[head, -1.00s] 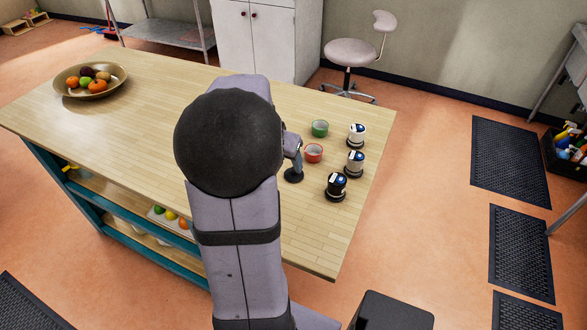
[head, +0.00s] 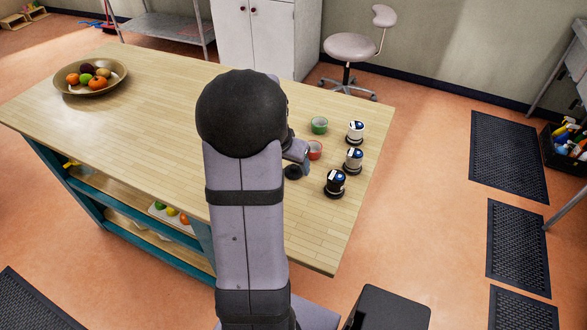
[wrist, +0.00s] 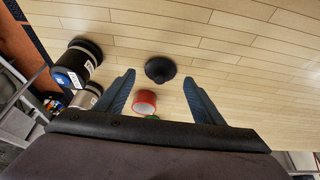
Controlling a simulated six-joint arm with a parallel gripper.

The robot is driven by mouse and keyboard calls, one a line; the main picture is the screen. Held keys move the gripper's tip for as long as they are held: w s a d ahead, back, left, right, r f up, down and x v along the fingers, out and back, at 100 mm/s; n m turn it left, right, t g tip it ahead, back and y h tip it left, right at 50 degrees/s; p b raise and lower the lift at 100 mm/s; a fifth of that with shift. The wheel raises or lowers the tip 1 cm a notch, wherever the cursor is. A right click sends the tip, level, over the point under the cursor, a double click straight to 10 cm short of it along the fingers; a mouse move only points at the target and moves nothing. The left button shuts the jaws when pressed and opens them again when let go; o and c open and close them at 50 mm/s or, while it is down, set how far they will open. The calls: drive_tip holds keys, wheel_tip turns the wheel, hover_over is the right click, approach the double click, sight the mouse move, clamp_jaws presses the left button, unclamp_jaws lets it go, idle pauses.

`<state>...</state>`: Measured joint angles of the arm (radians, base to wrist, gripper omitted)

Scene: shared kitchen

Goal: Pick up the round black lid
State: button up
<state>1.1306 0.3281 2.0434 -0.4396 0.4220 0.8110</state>
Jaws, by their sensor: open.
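In the wrist view the lid (wrist: 160,70) is a dark disc with a raised knob, ahead of and between the fingertips. My gripper (wrist: 158,82) is open and empty, its two blue-grey fingers apart, with the lid not between them in contact. In the head view my gripper (head: 305,160) is beside the lid, partly hidden by my arm.
Several jars with dark bases, such as the nearest jar (head: 335,183), stand to the right. A fruit bowl (head: 90,77) sits far left. The table (head: 170,100) between is clear.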

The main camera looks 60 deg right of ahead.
sight(293, 169)
drive_tip(key=shift+x, duration=1.35)
drive_tip(key=c, duration=1)
drive_tip(key=shift+r, duration=0.1)
